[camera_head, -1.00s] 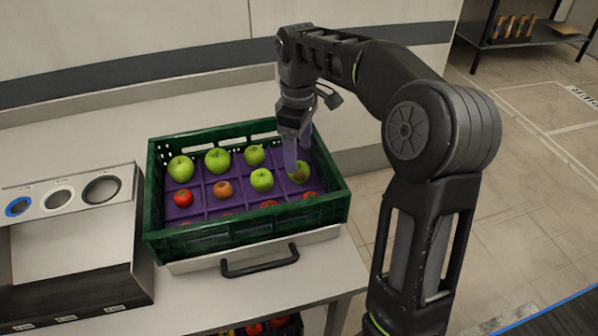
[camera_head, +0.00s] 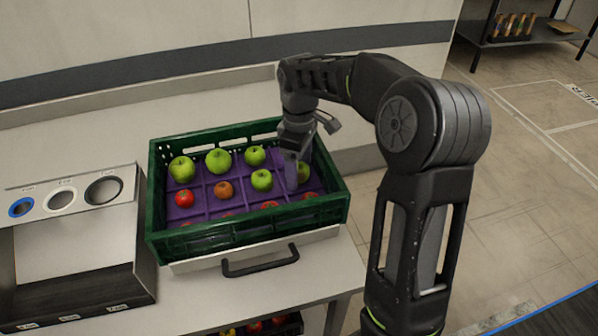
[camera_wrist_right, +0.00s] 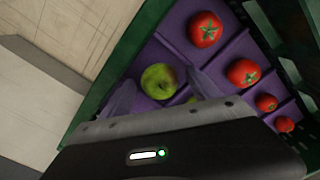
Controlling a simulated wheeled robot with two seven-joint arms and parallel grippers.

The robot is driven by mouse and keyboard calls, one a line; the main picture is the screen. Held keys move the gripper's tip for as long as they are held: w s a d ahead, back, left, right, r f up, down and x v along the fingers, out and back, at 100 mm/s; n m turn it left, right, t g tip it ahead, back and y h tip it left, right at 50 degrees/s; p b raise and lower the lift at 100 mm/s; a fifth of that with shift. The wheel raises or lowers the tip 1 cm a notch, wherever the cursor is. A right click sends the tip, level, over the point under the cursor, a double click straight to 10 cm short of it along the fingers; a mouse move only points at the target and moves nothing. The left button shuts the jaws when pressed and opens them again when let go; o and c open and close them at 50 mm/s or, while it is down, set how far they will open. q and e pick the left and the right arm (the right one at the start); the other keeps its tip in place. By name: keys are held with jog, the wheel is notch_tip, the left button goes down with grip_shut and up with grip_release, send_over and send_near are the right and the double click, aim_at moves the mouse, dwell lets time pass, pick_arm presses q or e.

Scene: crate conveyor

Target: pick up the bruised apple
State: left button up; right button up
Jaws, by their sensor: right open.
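A green apple (camera_head: 304,172) with a brownish patch sits in the right column of the green crate (camera_head: 205,238), partly hidden behind my right gripper (camera_head: 291,180). In the right wrist view the same apple (camera_wrist_right: 158,80) shows a dull brown tint and lies just ahead of the fingers. My right gripper (camera_wrist_right: 163,93) is open there, one finger on each side of the apple's near part. Its fingers reach down into the crate. I cannot tell whether they touch the apple. My left gripper is not in view.
Other green apples (camera_head: 218,160), red tomatoes (camera_wrist_right: 206,29) and an orange-brown fruit (camera_head: 223,190) sit in purple divider cells. The crate's walls stand close around the gripper. A panel with three round holes (camera_head: 60,200) is at left. A shelf (camera_head: 520,38) stands far right.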

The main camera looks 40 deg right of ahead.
jog(key=shift+c, duration=0.5)
jog(key=c, duration=1.4)
